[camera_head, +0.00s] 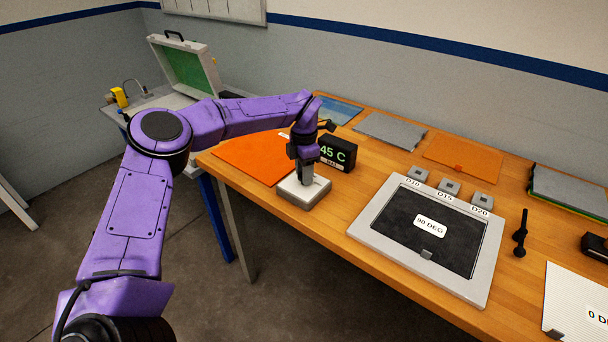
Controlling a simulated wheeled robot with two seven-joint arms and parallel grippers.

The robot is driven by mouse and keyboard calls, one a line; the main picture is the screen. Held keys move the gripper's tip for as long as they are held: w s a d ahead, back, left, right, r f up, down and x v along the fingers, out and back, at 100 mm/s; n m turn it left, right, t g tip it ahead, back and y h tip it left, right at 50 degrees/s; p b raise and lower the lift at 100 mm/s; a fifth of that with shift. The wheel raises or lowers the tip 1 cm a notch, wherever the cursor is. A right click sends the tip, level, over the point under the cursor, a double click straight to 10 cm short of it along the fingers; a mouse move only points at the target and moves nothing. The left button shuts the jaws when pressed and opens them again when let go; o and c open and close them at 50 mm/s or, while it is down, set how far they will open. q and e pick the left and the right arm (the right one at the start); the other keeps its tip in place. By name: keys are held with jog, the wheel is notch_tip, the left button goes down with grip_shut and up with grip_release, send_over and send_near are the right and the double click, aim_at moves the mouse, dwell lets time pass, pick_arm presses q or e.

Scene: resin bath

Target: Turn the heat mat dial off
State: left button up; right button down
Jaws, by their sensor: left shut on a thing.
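The heat mat (252,157) is an orange sheet lying flat at the left end of the wooden table. A small pale control box (304,194) sits beside it near the table's front edge. My left gripper (307,180) points down onto the top of this box and is shut on its dial. The dial is mostly hidden between the fingers, so its setting cannot be read. A black display (337,153) behind the box reads 45 C in green, with a smaller label below. My right gripper is not in view.
A grey-framed black plate (370,219) labelled 90 DEG lies right of the box, with small blocks labelled D10, D15 and D20 behind it. Grey (390,131) and orange sheets (463,154) lie at the back. An open green-lined case (186,68) stands far left.

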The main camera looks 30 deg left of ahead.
pick_arm(q)
jog(key=shift+n, duration=0.5)
jog(key=o, duration=1.1)
jog(key=shift+c, duration=0.2)
notch_tip(320, 180, up, 11)
jog(key=b, duration=0.2)
jog(key=shift+f, duration=0.2)
jog(key=shift+f, duration=0.1)
